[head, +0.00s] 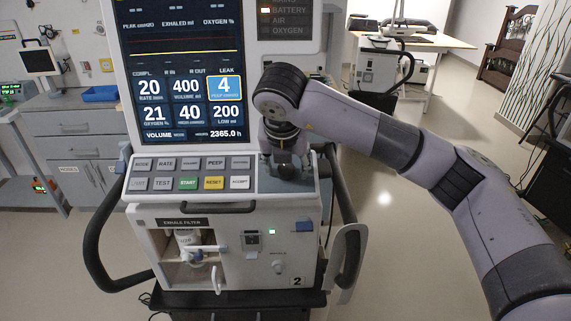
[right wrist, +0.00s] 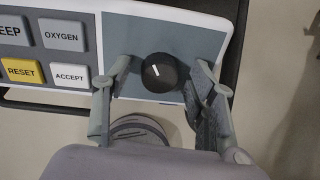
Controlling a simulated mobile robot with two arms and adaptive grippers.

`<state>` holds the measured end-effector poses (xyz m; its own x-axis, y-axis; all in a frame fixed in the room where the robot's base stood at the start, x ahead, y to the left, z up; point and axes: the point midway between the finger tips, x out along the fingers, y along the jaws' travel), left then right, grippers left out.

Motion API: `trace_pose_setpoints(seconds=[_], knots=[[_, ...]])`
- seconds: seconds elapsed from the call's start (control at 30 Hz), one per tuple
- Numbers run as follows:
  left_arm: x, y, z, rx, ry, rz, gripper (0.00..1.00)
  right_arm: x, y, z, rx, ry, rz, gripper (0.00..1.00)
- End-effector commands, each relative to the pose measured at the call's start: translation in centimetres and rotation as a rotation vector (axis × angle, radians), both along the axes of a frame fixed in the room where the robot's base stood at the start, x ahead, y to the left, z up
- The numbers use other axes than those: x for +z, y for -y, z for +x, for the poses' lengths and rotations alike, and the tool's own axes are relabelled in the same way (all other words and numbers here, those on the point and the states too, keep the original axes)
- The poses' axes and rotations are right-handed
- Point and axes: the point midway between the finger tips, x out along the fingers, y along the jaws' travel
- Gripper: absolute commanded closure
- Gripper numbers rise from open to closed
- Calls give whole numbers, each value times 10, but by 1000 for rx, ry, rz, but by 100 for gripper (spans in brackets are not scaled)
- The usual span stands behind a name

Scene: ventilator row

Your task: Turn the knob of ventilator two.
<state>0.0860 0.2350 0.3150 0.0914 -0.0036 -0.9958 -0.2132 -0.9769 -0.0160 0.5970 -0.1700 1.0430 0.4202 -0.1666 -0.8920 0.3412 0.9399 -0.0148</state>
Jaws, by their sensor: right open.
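Ventilator two (head: 245,262), with a "2" label low on its front, stands in the middle of the head view. Its screen (head: 178,70) is lit and the box reading 4 is highlighted. The black round knob (right wrist: 153,78) with a white pointer mark sits on the grey-blue panel in the right wrist view, right of the ACCEPT button. My right gripper (head: 289,168) is over the right end of the key panel and hides the knob in the head view. In the right wrist view its open fingers (right wrist: 163,70) stand on either side of the knob, with gaps visible. My left gripper is out of view.
A key panel (head: 190,172) with several buttons lies left of the knob. Black side handles (head: 95,225) flank the ventilator. Below are the exhale filter bay (head: 162,250) and a blue port.

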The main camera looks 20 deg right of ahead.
Motion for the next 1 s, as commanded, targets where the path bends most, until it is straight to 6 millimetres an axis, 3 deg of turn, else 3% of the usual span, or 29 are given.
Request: trace_pose_setpoints(seconds=[0.17,0.6,1.0], knots=[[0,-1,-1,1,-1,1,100,14,-3,-5,2,3,0,48],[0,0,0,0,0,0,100,92,-17,-42,1,5,-1,48],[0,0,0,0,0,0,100,107,-20,-50,-1,0,0,48]])
